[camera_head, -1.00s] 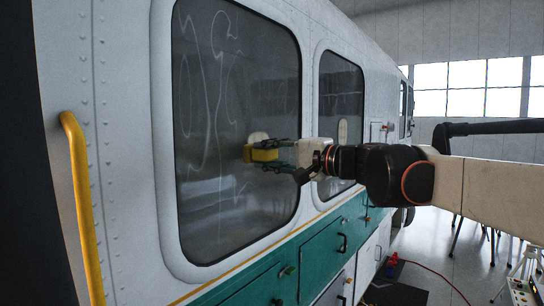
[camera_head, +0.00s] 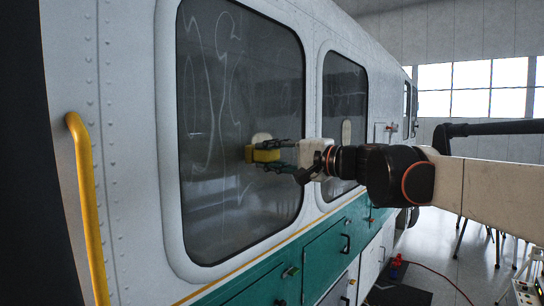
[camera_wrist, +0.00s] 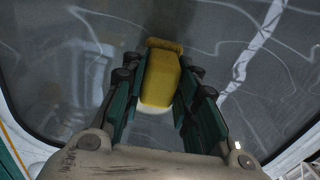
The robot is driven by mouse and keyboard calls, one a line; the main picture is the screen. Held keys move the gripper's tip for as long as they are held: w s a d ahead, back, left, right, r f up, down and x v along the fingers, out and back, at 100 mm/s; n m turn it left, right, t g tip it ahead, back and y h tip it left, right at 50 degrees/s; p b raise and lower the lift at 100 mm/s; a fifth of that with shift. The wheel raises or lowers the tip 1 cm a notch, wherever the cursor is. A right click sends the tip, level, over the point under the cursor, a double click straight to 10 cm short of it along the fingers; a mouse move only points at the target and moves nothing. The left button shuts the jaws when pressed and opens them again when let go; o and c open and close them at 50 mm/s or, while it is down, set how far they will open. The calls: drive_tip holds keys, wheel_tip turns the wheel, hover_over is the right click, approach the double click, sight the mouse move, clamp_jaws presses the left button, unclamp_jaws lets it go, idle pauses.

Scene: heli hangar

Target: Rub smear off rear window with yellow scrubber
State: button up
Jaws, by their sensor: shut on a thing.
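The rear window (camera_head: 225,90) is a large dark pane in the white helicopter side, left of centre in the head view. Pale wavy smear lines (camera_head: 222,85) run down its left and upper part. My gripper (camera_head: 272,155) is shut on the yellow scrubber (camera_head: 261,155), in front of the lower right part of this pane. In the wrist view the scrubber (camera_wrist: 161,78) sits between both fingers, its wider head toward the glass. White streaks (camera_wrist: 250,60) show on the pane to its right. I cannot tell whether the scrubber touches the glass.
A second window (camera_head: 343,120) lies to the right, behind my wrist. A yellow handrail (camera_head: 88,205) stands at the left. Green panels with drawers and handles (camera_head: 325,258) run below the windows. A red hose (camera_head: 440,275) lies on the floor.

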drive_tip(key=shift+w+a, duration=0.4)
drive_tip(key=shift+a, duration=0.15)
idle(0.4)
drive_tip(key=shift+w+d, duration=1.2)
drive_tip(key=shift+w, duration=0.2)
drive_tip(key=shift+w+d, duration=0.55)
drive_tip(key=shift+w, duration=0.25)
drive_tip(key=shift+w+d, duration=0.55)
drive_tip(key=shift+w, duration=0.2)
drive_tip(key=shift+w, duration=0.1)
drive_tip(key=shift+w+d, duration=1.1)
drive_tip(key=shift+w, duration=0.2)
